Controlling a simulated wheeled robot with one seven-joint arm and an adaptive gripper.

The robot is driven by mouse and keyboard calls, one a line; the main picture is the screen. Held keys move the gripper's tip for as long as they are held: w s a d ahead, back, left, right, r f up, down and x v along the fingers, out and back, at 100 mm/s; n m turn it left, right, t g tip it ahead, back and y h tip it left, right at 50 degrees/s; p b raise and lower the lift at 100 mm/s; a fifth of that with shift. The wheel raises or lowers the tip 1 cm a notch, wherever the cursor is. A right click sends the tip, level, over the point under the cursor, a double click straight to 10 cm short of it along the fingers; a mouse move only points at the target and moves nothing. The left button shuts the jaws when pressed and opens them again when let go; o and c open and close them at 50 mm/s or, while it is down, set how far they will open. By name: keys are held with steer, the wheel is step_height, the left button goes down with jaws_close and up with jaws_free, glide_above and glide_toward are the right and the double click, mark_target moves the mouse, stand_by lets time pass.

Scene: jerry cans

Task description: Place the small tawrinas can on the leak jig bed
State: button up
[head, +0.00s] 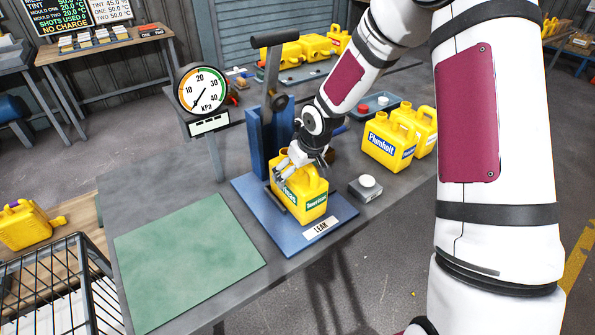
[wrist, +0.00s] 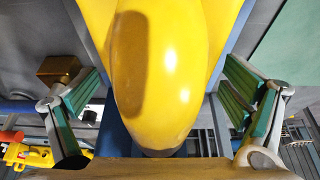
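The small yellow can (head: 313,205) with a green-and-white label, partly covered and hard to read, stands upright on the blue leak jig bed (head: 262,215), behind the plate marked LEAK. My gripper (head: 291,163) is at the top of this can, from behind and above. In the wrist view the can's yellow top part (wrist: 165,75) lies between my two green-padded fingers. Gaps show on both sides of it, so the fingers look open and apart from it. The far side of the can is hidden by my gripper.
A blue press column with a lever (head: 270,75) rises behind the can, and a pressure gauge (head: 202,90) stands to its left. A grey button box (head: 366,188) and yellow Plumbolt cans (head: 388,143) are to the right. A green mat (head: 188,262) lies clear at left.

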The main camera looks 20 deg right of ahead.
steer(key=shift+s+d+r, duration=0.1)
steer(key=shift+r, duration=0.5)
steer(key=p+v, duration=0.2)
steer(key=v, duration=0.9)
steer(key=shift+s+r, duration=0.15)
steer(key=shift+s, duration=0.1)
steer(key=s+r+m+h, duration=0.2)
steer(key=s+r+h, duration=0.1)
steer(key=s+r, duration=1.2)
steer(key=s, duration=0.6)
steer(key=s+a+r+m+t+y, duration=0.1)
steer(key=s+r, duration=0.1)
steer(key=s, duration=0.6)
steer(key=shift+s+a+r+m+y, duration=0.2)
steer(key=shift+s+r+m+y, duration=0.05)
steer(key=shift+s+m+y, duration=0.1)
steer(key=shift+r, duration=0.1)
